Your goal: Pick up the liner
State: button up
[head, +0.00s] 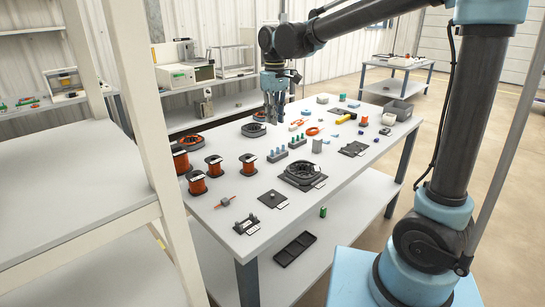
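My gripper (274,117) hangs fingers down over the far left part of the white worktable (232,232). Its fingers are small here and I cannot tell whether they are open or shut, or whether they hold anything. No object can be told for certain as the liner at this size.
Several orange wire spools (197,183) stand at the left. A black round fixture (302,175), peg blocks (277,154), a yellow-handled tool (346,117) and a grey bin (398,109) share the table. A white shelf rack (140,110) stands close at left.

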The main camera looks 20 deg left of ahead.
send_over(272, 150)
jog(key=f, duration=0.5)
jog(key=d+f, duration=0.1)
jog(key=f, duration=0.1)
jog(key=shift+w+f, duration=0.15)
jog(key=shift+f, duration=0.15)
jog(key=shift+a+f, duration=0.25)
jog(key=shift+f, duration=1.05)
jog(key=shift+a+f, duration=0.25)
jog(key=shift+f, duration=1.05)
grip_shut()
